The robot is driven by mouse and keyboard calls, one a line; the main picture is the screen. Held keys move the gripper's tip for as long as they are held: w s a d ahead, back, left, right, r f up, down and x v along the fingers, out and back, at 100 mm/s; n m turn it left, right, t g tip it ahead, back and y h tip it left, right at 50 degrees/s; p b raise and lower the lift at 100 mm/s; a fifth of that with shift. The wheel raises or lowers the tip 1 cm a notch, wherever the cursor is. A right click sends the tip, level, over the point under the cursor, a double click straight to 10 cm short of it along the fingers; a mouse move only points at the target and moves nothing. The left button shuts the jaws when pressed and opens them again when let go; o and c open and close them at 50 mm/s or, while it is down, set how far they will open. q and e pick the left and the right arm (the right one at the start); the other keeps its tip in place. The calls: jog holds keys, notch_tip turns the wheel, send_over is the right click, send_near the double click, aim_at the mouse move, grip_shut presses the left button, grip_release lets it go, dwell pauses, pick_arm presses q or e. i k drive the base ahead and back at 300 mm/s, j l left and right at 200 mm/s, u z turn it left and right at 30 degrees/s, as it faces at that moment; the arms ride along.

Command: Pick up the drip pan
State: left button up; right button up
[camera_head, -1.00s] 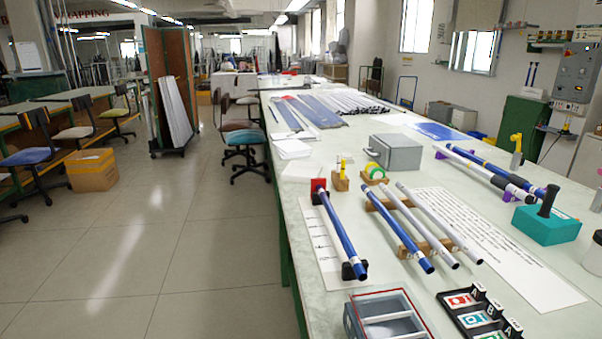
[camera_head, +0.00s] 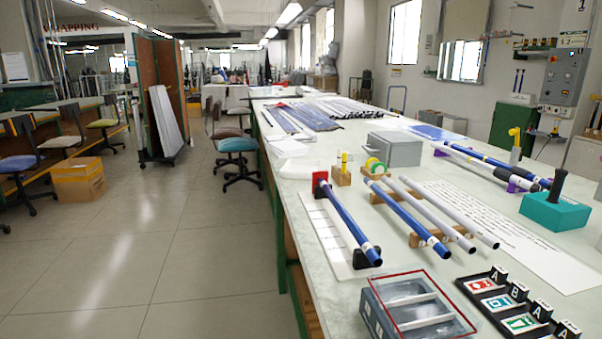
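Nothing in the head view is plainly labelled as the drip pan. The most pan-like thing is a shallow grey tray (camera_head: 371,312) with a red rim line and light dividers, at the near edge of the table (camera_head: 322,265). Neither of my grippers is in view.
Right of the tray is a black holder (camera_head: 480,311) with coloured cards. Behind the tray, blue and grey rods (camera_head: 415,222) lie on wooden supports. A teal block (camera_head: 553,213) with a black handle, a grey box (camera_head: 395,149) and a printed sheet (camera_head: 500,233) are farther back.

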aim_at(293, 168)
jog(key=i+l+u, duration=0.25)
jog(key=i, duration=0.5)
jog(key=i+l+u, duration=0.2)
jog(key=i, duration=0.55)
jog(key=i+l+u, duration=0.25)
jog(key=i+l, duration=0.35)
jog(key=i+l+u, duration=0.25)
jog(key=i+l, duration=0.35)
jog(key=i, duration=0.15)
